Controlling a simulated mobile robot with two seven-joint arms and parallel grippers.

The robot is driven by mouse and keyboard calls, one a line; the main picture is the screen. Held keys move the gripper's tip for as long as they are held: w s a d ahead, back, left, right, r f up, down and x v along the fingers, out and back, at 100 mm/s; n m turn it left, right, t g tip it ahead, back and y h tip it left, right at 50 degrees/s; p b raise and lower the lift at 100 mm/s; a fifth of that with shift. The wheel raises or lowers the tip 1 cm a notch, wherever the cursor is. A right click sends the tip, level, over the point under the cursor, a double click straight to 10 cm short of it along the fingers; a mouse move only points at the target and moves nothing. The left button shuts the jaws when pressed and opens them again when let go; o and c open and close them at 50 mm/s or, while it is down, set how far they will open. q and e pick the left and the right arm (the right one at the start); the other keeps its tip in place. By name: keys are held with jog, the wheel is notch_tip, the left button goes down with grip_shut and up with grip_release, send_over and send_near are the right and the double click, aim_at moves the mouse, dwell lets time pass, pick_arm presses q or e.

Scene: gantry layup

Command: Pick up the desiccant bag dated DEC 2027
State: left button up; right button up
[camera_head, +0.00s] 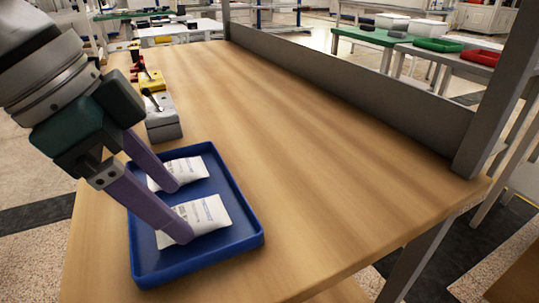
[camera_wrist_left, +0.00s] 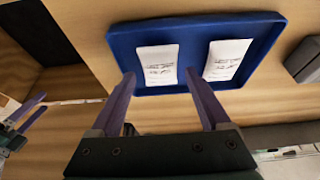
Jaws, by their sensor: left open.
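Two white desiccant bags with small dark print lie in a blue tray (camera_head: 254,240). The near bag (camera_head: 207,212) is the left bag (camera_wrist_left: 157,66) in the left wrist view. The far bag (camera_head: 187,168) is the right one (camera_wrist_left: 227,59) there. The dates are too small to read. My left gripper (camera_head: 178,213) is open and empty over the tray, its fingertips hiding parts of both bags in the head view. In the wrist view its fingertips (camera_wrist_left: 160,75) appear on either side of the near bag. My right gripper (camera_wrist_left: 30,112) shows partly at the wrist view's left edge; its opening is unclear.
A grey block (camera_head: 164,130) stands just beyond the tray, with yellow (camera_head: 151,82) and red items farther along the wooden bench (camera_head: 300,130). The bench right of the tray is clear up to a grey back rail (camera_head: 350,85) and post (camera_head: 492,95).

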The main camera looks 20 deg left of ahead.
aim_at(191, 219)
pick_arm(q)
jog(key=x, duration=0.2)
jog(key=shift+w+d+f, duration=0.1)
jog(key=shift+f, duration=0.15)
jog(key=c, duration=1.1)
jog(key=shift+r, duration=0.15)
jog(key=shift+c, duration=0.2)
